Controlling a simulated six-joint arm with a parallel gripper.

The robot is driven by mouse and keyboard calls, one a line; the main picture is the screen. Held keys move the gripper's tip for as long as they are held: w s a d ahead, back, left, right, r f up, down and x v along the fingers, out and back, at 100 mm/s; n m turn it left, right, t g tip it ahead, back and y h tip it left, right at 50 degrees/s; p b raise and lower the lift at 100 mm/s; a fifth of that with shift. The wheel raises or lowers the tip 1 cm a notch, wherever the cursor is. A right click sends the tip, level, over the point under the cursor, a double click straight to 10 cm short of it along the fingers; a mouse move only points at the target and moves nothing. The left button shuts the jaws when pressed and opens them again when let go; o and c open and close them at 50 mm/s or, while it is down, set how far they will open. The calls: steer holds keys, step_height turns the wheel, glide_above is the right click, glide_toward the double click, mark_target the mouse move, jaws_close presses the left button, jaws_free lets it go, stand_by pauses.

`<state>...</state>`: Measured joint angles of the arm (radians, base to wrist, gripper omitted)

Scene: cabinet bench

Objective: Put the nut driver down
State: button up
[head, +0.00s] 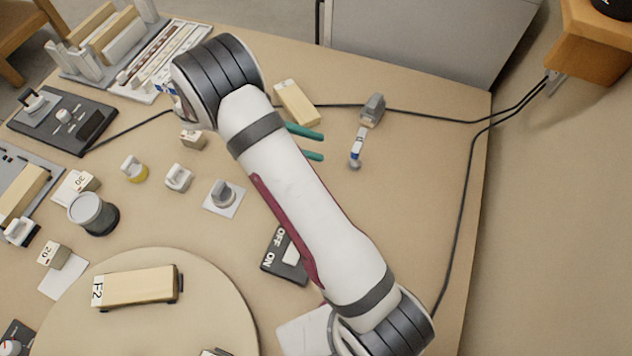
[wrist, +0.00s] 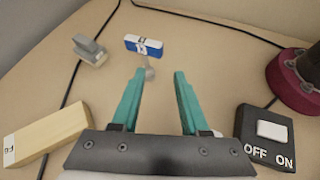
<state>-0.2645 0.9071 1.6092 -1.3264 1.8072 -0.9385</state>
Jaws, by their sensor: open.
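A small tool with a blue and white band and a grey end, which I take to be the nut driver (head: 356,150), is on the bench just right of my gripper (head: 321,145) in the head view. In the wrist view the nut driver (wrist: 145,46) is beyond my gripper (wrist: 159,72), a little left of centre, its grey end towards me. My gripper is open, its two teal fingers apart with nothing between them. The fingers do not touch the nut driver. I cannot tell exactly how it rests.
A grey block-like fixture (head: 372,110) stands close to the nut driver. A pale wooden block (head: 296,102) and an OFF/ON switch box (wrist: 265,138) flank my gripper. Black cables (head: 430,115) cross the bench. Several small parts and a round board (head: 210,300) lie left.

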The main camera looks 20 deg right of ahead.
steer(key=s+a+r+m+y, duration=0.3)
steer(key=s+r+m+y, duration=0.4)
steer(key=s+r+m, duration=0.45)
steer(key=s+a+m+t+y, duration=0.4)
steer(key=s+a+m+y, duration=0.2)
steer(key=s, duration=0.4)
steer(key=shift+s+a+t, duration=0.3)
steer(key=shift+s+a, duration=0.05)
steer(key=shift+a, duration=0.15)
steer(key=shift+o, duration=0.2)
